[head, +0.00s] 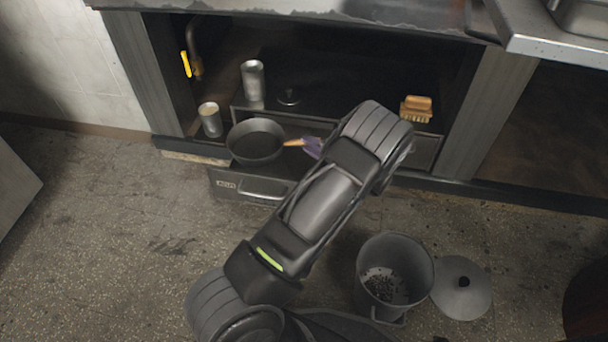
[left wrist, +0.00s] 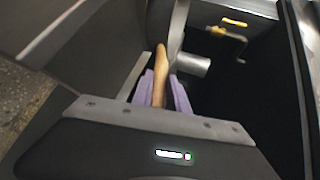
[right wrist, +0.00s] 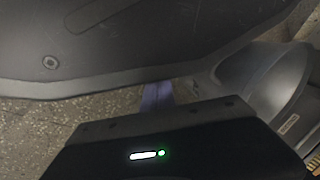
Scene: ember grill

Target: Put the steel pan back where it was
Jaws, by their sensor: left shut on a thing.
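The steel pan (head: 255,141) is a round dark pan with a wooden handle (head: 294,142). It is roughly level at the front of the open cabinet, above the drawer front. My left gripper (head: 313,147) is to the right of the pan, with its purple fingers shut on the handle. In the left wrist view the wooden handle (left wrist: 159,85) sits between the fingers. I cannot tell whether the pan's base touches the shelf. My right gripper (right wrist: 157,96) shows only in its own wrist view, its purple fingers together and partly hidden by a large dark shape.
A metal canister (head: 253,80) and an open can (head: 210,119) stand left and behind the pan. A wood brush (head: 416,107) lies right on the shelf. The drawer (head: 250,188) is below. A bucket (head: 420,265) and its lid (head: 462,288) are on the floor.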

